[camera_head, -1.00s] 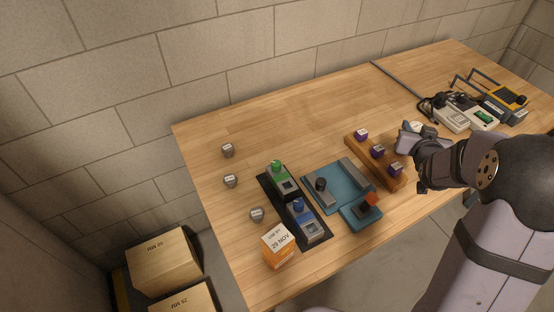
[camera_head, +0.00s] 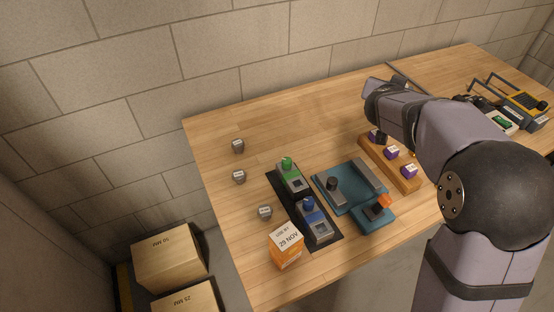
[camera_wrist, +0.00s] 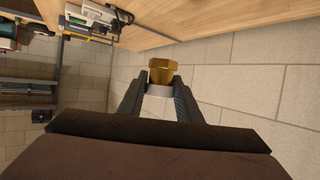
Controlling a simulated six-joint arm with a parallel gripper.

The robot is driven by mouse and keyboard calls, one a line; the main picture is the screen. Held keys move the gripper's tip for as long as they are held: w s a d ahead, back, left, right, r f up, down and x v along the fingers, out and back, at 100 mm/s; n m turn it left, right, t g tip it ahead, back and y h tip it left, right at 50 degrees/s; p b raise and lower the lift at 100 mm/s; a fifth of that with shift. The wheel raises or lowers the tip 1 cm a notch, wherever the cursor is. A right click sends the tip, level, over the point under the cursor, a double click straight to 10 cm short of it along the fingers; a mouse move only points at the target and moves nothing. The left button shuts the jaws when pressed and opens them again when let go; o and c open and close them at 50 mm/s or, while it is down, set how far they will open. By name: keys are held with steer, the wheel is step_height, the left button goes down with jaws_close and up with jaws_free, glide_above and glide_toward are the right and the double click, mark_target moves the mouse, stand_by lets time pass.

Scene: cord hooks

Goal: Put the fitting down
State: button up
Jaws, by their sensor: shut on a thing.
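The fitting (camera_wrist: 162,71) is a brass-coloured hexagonal piece with a pale band (camera_wrist: 158,90) behind it. In the wrist view it sits between the tips of my gripper (camera_wrist: 161,84), which is shut on it, with a finger on each side. Only wall shows behind the fitting there. In the head view my wrist (camera_head: 388,100) is raised above the back end of a wooden block (camera_head: 405,178). My fingers and the fitting cannot be made out clearly in that view, because my arm covers that area.
The block carries several purple labelled pieces (camera_head: 392,153). A teal fixture (camera_head: 345,203), a black tray (camera_head: 318,238) with green-topped and blue-topped devices, and an orange box (camera_head: 286,252) stand left of it. Grey knobs (camera_head: 239,177) line the left side. The table's back left (camera_head: 290,120) is clear.

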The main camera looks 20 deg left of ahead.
steer(key=w+a+b, duration=0.1)
steer(key=a, duration=0.5)
steer(key=m+h+b, duration=0.2)
steer(key=h+b, duration=0.1)
steer(key=b, duration=0.1)
glide_above(277, 158)
step_height(277, 158, down, 12)
steer(key=f, duration=0.1)
steer(key=shift+g+y, duration=0.3)
steer(key=shift+g, duration=0.1)
steer(key=shift+w+f+p, duration=0.1)
steer(key=shift+f+p, duration=0.5)
steer(key=shift+f, duration=4.15)
steer(key=shift+f, duration=0.15)
steer(key=shift+f, duration=0.15)
steer(key=o, duration=0.8)
